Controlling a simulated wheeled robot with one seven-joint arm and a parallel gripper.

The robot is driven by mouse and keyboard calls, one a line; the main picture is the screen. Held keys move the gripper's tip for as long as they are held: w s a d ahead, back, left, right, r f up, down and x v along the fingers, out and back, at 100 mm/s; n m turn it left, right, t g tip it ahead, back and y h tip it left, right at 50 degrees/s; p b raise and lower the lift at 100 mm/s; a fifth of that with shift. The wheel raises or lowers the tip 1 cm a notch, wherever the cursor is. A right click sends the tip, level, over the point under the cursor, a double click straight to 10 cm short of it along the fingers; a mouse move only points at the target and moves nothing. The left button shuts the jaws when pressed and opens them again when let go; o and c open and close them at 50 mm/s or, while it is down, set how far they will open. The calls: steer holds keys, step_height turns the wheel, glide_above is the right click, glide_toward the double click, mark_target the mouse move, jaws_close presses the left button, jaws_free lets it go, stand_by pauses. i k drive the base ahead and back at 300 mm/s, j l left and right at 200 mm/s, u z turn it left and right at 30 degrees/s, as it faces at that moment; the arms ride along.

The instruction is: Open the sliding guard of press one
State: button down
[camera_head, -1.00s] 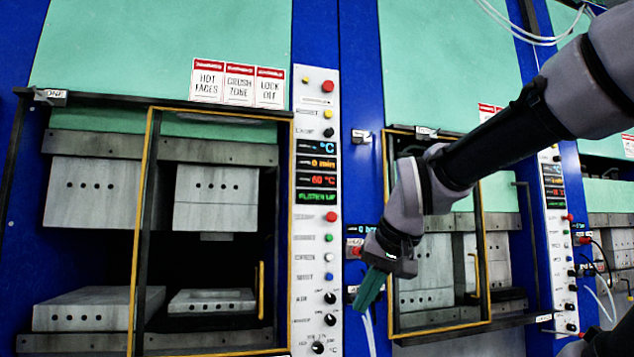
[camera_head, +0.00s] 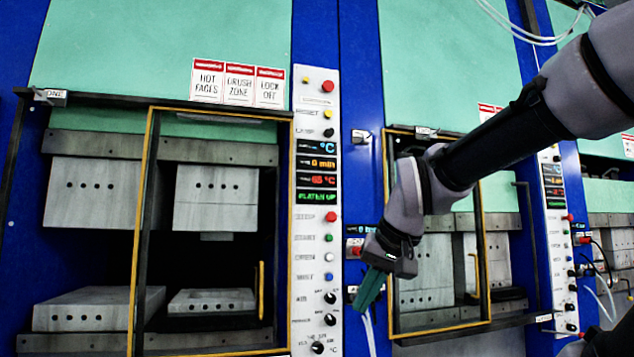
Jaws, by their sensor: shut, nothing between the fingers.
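Press one (camera_head: 75,258) stands at the left, marked by a small "ONE" plate (camera_head: 50,95) at its upper left. Its sliding guard (camera_head: 146,240) is a yellow-edged dark frame that covers the right half of the press opening; the left half is uncovered. A yellow upright handle (camera_head: 261,290) is at the guard's lower right. Upper and lower grey platen blocks show apart inside. My gripper (camera_head: 368,290) is shut and empty, pointing down, right of press one's control panel and well away from the handle.
A white control panel (camera_head: 317,215) with buttons, knobs and displays stands between the guard and my gripper. A second press with its own yellow-edged guard (camera_head: 484,240) is behind my arm. Hoses hang below my gripper.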

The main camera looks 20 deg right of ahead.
mark_target(135, 259)
steer(key=j+z, duration=0.3)
steer(key=j, duration=0.55)
steer(key=j+z, duration=0.3)
steer(key=j, duration=0.55)
